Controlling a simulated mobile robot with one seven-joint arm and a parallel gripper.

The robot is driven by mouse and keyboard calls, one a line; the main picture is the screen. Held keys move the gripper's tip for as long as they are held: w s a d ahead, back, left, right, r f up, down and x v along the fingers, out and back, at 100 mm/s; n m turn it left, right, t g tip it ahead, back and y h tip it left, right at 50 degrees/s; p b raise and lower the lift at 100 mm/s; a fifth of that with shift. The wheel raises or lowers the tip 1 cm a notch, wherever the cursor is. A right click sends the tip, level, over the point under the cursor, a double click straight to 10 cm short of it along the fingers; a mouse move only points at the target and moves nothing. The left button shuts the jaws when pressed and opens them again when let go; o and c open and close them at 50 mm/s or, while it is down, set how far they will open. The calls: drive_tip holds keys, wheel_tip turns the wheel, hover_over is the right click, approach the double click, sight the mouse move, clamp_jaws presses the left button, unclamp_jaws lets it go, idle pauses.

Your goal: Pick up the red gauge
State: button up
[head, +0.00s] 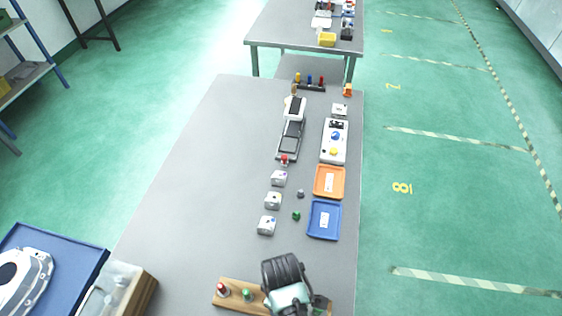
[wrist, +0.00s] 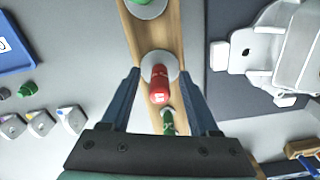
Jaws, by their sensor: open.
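In the wrist view a red gauge (wrist: 159,85) stands in a round pale seat on a wooden rack (wrist: 150,35). My gripper (wrist: 161,73) is open above the rack, with one finger on each side of this red gauge. Contact with it cannot be seen. A green gauge (wrist: 168,122) is close by, nearer the palm.
A blue tray (head: 324,220) and an orange tray (head: 329,181) lie along the table's right edge. Several small grey blocks (head: 272,200) stand to their left. A wooden-sided box (head: 118,290) is left of the rack. The table's left middle (head: 195,190) is clear.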

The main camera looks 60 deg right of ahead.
drive_tip(key=shift+f, duration=0.5)
clamp_jaws()
